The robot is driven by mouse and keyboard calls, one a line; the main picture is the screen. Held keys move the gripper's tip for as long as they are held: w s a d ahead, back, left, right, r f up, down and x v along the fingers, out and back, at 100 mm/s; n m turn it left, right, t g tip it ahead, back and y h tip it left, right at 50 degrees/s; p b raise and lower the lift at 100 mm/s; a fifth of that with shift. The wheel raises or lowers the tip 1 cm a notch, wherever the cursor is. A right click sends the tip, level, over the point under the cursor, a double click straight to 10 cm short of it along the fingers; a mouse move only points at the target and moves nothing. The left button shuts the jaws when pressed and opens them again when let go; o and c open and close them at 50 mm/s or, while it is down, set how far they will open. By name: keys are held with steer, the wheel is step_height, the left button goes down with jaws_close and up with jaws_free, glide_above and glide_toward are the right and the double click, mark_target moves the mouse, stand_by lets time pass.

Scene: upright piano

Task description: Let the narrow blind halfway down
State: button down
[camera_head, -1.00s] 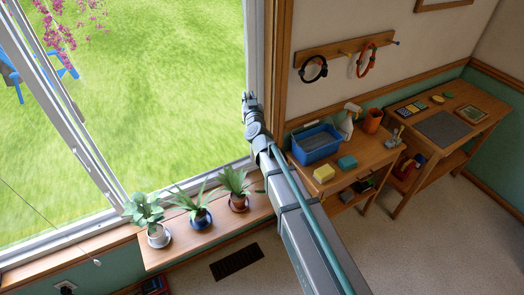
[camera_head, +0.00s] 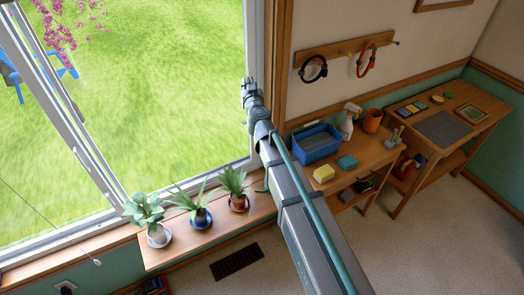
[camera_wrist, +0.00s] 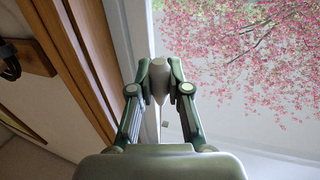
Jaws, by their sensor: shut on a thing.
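My gripper (camera_head: 248,85) is raised at the right side of the window frame in the head view. In the wrist view my gripper (camera_wrist: 159,66) is shut on a pale grey tapered cord pull (camera_wrist: 159,82), held between both fingertips. A thin light line runs below the pull, beside a small grey piece. In the head view the pull is too small to make out. The narrow blind itself cannot be made out in either view. A second cord with a small white pull (camera_head: 97,262) hangs at the lower left, away from my gripper.
Three potted plants (camera_head: 198,216) stand on the wooden sill (camera_head: 160,255) below the window. To the right are a bench with a blue tub (camera_head: 316,146), a desk (camera_head: 450,120), and a peg rail (camera_head: 345,50) with headphones or rings. Wooden trim (camera_wrist: 85,60) runs close beside my gripper.

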steer(key=shift+r, duration=0.2)
steer(key=shift+w+d, duration=0.45)
steer(key=shift+d, duration=0.3)
steer(key=shift+w+d, duration=0.45)
steer(key=shift+d, duration=0.25)
steer(key=shift+w+d, duration=0.45)
steer(key=shift+d, duration=0.3)
steer(key=c, duration=1)
jaws_free()
steer(key=shift+o, duration=0.2)
steer(key=shift+s, duration=0.1)
steer(key=shift+v, duration=2.45)
